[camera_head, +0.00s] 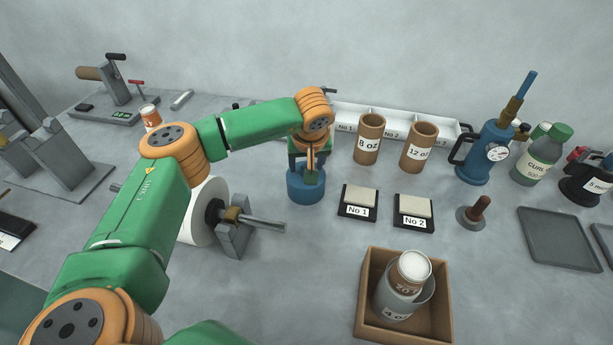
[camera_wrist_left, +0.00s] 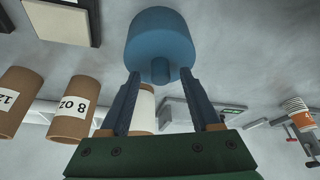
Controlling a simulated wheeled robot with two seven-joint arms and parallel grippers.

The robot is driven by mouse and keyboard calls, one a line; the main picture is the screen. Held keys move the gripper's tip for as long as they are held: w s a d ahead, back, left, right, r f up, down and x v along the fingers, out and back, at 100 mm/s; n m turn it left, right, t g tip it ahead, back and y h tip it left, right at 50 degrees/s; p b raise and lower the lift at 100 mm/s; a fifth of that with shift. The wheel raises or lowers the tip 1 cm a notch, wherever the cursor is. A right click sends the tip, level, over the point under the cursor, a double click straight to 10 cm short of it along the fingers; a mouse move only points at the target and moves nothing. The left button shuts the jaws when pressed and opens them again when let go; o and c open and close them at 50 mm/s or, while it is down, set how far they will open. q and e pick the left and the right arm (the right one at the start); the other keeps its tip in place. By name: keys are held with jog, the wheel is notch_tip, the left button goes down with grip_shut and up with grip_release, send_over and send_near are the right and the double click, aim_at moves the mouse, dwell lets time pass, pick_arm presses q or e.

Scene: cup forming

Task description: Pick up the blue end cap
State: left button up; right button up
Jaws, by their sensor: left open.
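The blue end cap (camera_head: 305,190) is a short blue cylinder standing on the grey table, just behind the middle of the head view. In the left wrist view the end cap (camera_wrist_left: 158,38) shows its round body and a small knob facing me. My left gripper (camera_head: 308,168) is right above it, pointing down. Its two fingers are open, and in the left wrist view the fingertips (camera_wrist_left: 160,74) lie on either side of the knob. I cannot tell whether they touch it. My right gripper is not in view.
Two brown cups, 8 oz (camera_head: 368,140) and 12 oz (camera_head: 418,147), stand to the right behind the cap. Pads No 1 (camera_head: 359,203) and No 2 (camera_head: 414,211) lie to its right. A white roll on a stand (camera_head: 233,240) is at the left. A brown box (camera_head: 375,330) is in front.

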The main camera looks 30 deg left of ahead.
pick_arm(q)
jog(key=shift+s+r, duration=0.1)
jog(key=shift+s, duration=0.05)
jog(key=c, duration=0.7)
grip_shut()
dwell(0.4)
